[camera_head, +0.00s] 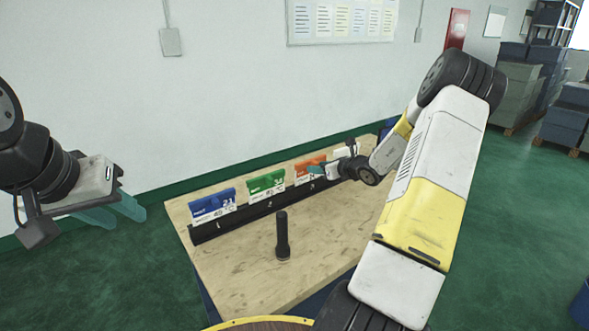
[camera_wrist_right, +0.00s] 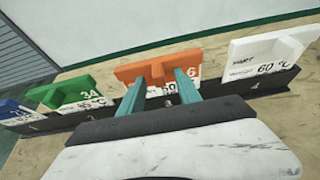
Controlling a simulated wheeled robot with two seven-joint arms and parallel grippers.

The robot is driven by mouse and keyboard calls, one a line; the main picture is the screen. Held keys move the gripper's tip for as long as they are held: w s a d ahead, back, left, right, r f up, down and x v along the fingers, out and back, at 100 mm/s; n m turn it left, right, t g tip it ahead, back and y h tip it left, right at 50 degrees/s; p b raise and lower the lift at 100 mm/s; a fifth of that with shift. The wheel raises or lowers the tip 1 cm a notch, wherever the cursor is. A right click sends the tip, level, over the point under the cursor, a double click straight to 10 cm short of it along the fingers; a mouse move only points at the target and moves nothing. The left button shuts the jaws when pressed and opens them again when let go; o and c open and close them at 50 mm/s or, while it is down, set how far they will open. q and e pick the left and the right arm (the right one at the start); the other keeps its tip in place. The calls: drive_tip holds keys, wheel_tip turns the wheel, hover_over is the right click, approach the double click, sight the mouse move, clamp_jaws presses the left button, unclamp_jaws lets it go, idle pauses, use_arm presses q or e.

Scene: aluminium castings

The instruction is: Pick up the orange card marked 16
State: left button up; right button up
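The orange card (camera_head: 308,166) stands in the black slotted rack (camera_head: 265,208) on the wooden table. In the right wrist view the orange card (camera_wrist_right: 156,71) is straight ahead, its white lower part partly hidden by my fingers; a 6 shows at its right edge. My right gripper (camera_wrist_right: 159,80) is open, with its teal fingers apart in front of the card, one near each side. Whether they touch it cannot be told. In the head view my right gripper (camera_head: 317,168) partly covers the card. My left gripper (camera_head: 122,212) hangs open and empty left of the table.
A green card (camera_head: 266,183) and a blue card (camera_head: 212,205) stand left of the orange one, and a white card (camera_wrist_right: 265,55) stands to its right. A dark upright cylinder (camera_head: 282,235) stands on the table before the rack. The wall is close behind.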

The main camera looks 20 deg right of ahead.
drive_tip(key=shift+w, duration=0.15)
clamp_jaws()
